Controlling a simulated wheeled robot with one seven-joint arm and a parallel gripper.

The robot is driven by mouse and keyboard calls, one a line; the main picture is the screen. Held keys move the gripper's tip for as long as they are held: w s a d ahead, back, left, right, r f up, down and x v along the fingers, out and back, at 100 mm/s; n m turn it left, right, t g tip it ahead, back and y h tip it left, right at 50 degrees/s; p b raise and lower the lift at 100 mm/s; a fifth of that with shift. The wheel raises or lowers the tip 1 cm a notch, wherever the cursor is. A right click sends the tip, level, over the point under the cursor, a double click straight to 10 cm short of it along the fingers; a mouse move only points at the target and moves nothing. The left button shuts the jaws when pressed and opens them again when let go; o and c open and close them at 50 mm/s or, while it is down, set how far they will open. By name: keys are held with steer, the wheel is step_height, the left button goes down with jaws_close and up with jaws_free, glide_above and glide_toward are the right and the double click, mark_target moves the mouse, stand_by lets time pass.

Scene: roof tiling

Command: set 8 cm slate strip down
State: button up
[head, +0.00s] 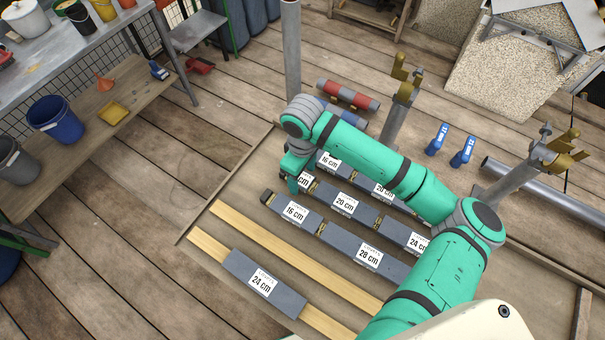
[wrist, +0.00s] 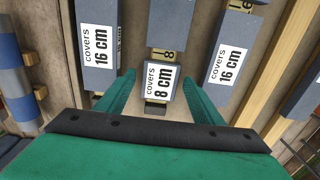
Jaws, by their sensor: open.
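The 8 cm slate strip (wrist: 160,92) is a short grey piece with a white "covers 8 cm" label. In the wrist view it lies between the two green fingers of my gripper (wrist: 160,100), which is open, with a gap showing on both sides. A dark end block (wrist: 155,107) shows at its near end and a brass piece marked 8 (wrist: 168,53) at its far end. In the head view my gripper (head: 297,184) is over the left end of a row of strips and hides most of the short strip; only part of its label (head: 304,181) shows.
Neighbouring 16 cm strips (wrist: 99,50) (wrist: 228,62) lie close on both sides. In the head view, rows with 16 cm (head: 295,213), 20 cm (head: 344,204) and 28 cm (head: 368,255) strips lie nearby. A 24 cm strip (head: 262,281) sits on a front batten. A bare batten (head: 270,245) runs behind it.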

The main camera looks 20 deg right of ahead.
mark_target(302, 179)
step_height(302, 179, up, 12)
steer(key=shift+r, duration=0.2)
stand_by(0.4)
stand_by(0.5)
